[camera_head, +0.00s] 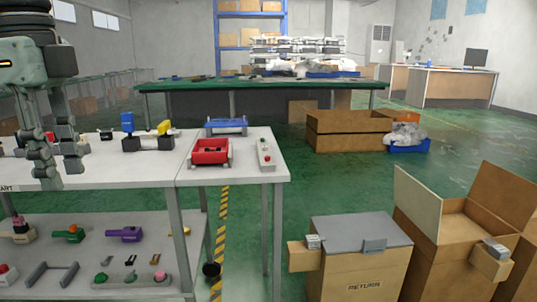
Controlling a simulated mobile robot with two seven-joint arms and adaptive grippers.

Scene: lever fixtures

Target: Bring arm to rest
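My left gripper (60,168) hangs fingers-down at the left, over the front of the white table (130,172). Its two fingers are apart with a gap between them, and I see nothing held. To its right, a dark fixture (148,143) on the table carries an upright blue lever (127,122) and a yellow lever (164,127). The gripper is apart from this fixture. Part of the tabletop behind the fingers is hidden. My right gripper is not in view.
A red fixture (210,151), a blue fixture (226,125) and a grey button strip (265,152) stand on the table's right. Small fixtures sit on the lower shelf (95,245). A closed carton (360,262) and an open carton (455,240) stand front right.

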